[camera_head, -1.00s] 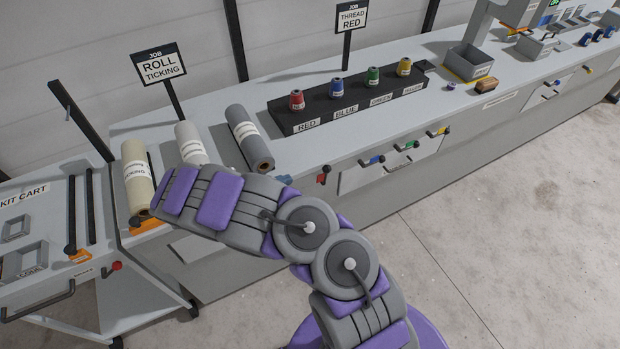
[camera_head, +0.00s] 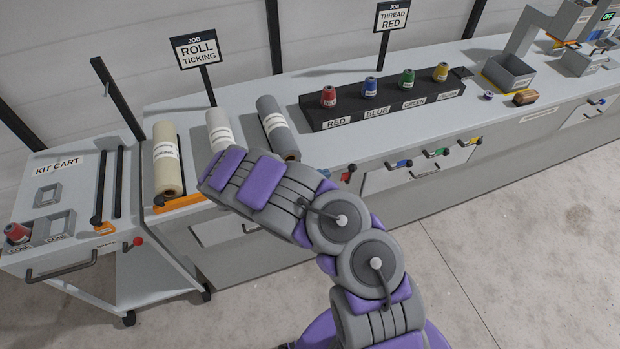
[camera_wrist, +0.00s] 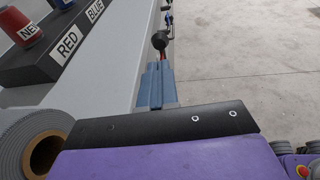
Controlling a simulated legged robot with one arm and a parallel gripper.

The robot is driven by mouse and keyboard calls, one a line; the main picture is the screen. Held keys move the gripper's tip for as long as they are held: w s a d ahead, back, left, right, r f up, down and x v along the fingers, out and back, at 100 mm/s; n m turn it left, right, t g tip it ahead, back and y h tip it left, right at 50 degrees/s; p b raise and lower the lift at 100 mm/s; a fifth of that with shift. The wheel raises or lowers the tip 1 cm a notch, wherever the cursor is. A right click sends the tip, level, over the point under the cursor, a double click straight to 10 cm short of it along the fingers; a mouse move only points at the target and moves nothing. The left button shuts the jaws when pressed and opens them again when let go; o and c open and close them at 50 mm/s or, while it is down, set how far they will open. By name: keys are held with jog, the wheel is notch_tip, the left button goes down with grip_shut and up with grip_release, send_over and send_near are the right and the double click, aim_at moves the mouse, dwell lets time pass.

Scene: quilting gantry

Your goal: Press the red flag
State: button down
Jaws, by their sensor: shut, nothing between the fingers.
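The red flag (camera_head: 347,173) is a small red tab with a dark knob on the front edge of the bench, below the RED end of the spool rack. In the wrist view the red flag (camera_wrist: 161,53) shows just beyond my fingertips, partly hidden by its dark round knob and my fingers. My gripper (camera_wrist: 156,70) has blue-grey fingers that are shut and empty, pointing at the flag. In the head view its tip (camera_head: 325,173) is mostly hidden behind my arm, just left of the flag. I cannot tell whether they touch.
Blue, green and yellow flags (camera_head: 437,152) line the bench front further right. The black spool rack (camera_head: 318,117) holds several coloured cones. Fabric rolls (camera_head: 277,128) lie left of it. A kit cart (camera_head: 75,218) with a red cone stands far left. The floor in front is clear.

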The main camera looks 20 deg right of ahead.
aim_at(347, 173)
jog(key=b+x, duration=0.1)
jog(key=x, duration=0.6)
jog(key=shift+d+f, duration=0.1)
jog(key=shift+w+r+y, duration=0.1)
jog(key=shift+r+y, duration=0.1)
jog(key=shift+y, duration=0.1)
